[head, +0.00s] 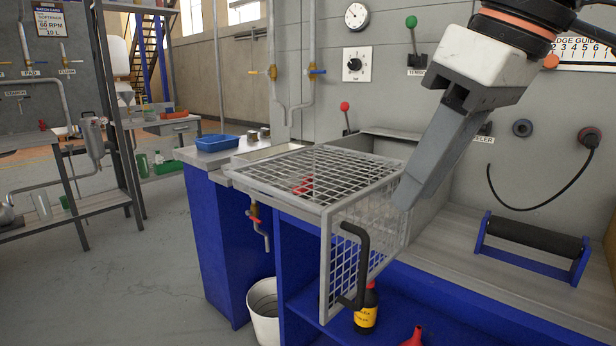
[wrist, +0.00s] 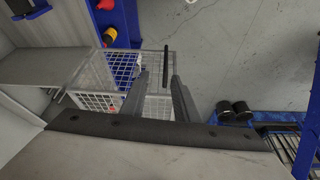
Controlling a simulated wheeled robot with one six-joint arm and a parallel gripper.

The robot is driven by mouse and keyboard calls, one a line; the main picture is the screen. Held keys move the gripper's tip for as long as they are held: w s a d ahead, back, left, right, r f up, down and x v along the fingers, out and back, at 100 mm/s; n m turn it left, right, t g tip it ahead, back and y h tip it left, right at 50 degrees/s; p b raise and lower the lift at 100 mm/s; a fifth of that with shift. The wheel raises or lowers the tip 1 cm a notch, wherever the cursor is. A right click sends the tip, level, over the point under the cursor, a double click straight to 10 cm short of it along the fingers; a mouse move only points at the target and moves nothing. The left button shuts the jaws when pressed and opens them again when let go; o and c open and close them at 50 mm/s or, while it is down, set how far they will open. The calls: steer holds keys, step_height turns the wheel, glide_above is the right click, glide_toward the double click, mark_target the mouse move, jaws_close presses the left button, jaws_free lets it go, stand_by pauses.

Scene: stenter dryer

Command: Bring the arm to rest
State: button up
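My gripper (head: 406,196) hangs from the upper right in the head view, its fingers angled down and to the left. The fingertips overlap the right edge of the wire mesh guard (head: 335,170) in the picture; I cannot tell whether they touch it. In the wrist view my gripper (wrist: 160,76) shows two fingers apart with nothing held between them. The guard also shows in the wrist view (wrist: 90,75), below the fingers. Its black handle (head: 355,262) is on the front mesh panel, apart from the fingers; it also shows in the wrist view (wrist: 167,60).
A blue tray (head: 217,143) sits on the bench left of the guard. A black roller on a blue stand (head: 530,237) is at right. A bottle (head: 367,308) and a white bucket (head: 265,302) are below. The wall panel carries levers and a hose (head: 540,200). Floor at left is clear.

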steer(key=w+d+f+m+h, duration=0.1)
steer(key=d+f, duration=0.3)
steer(key=f, duration=0.8)
steer(key=w+d+f+m+h, duration=0.1)
steer(key=d+f+m, duration=0.3)
steer(key=f, duration=0.8)
steer(key=w+d+f+m+t, duration=0.1)
steer(key=d+f, duration=0.5)
steer(key=f, duration=0.6)
steer(key=shift+w+m+h, duration=0.4)
steer(key=shift+w+m, duration=0.3)
steer(key=shift+w, duration=0.15)
